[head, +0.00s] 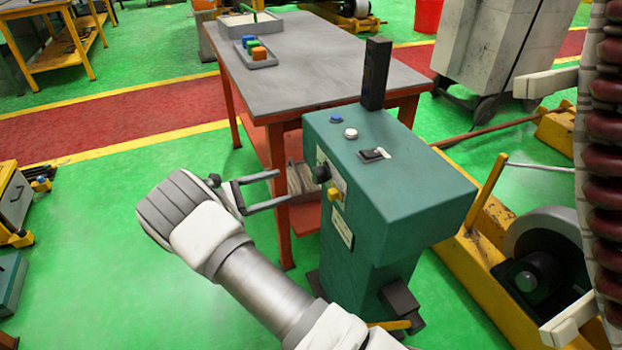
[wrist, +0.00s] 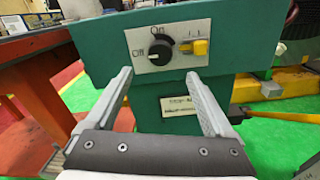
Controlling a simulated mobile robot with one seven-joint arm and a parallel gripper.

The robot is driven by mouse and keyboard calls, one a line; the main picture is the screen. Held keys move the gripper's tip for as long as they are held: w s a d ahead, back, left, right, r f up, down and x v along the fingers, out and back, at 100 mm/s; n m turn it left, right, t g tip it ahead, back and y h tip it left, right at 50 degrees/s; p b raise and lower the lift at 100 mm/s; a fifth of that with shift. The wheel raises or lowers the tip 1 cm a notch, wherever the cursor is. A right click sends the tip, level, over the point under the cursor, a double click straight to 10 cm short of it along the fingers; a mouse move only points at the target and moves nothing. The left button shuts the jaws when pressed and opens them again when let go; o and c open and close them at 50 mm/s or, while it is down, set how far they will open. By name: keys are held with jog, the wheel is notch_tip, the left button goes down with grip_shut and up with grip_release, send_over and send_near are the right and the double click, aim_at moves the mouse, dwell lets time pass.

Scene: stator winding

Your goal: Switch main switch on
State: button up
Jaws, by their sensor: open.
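The main switch is a black round knob (head: 322,173) on the front of a green control cabinet (head: 408,185). In the wrist view the knob (wrist: 160,54) sits on a pale plate (wrist: 180,69) marked "Off" at its left and "On" above. A light mark on the knob seems to point to the Off side. My gripper (head: 281,188) is open and empty, just in front of the cabinet and apart from the knob. In the wrist view its fingertips (wrist: 160,75) stand either side of the knob's column, a little below it.
A yellow switch (wrist: 201,47) sits close to the right of the knob. On the cabinet top are a blue button (head: 336,118), a white button (head: 351,133) and a black rocker (head: 374,154). A grey table (head: 330,65) stands behind.

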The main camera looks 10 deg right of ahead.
aim_at(314, 177)
jog(key=d, duration=0.3)
jog(key=w+d, duration=0.1)
jog(key=d, duration=0.2)
jog(key=w+d+b, duration=0.1)
jog(key=d, duration=0.2)
jog(key=shift+d, duration=0.4)
jog(key=shift+c, duration=0.2)
jog(key=c, duration=1.3)
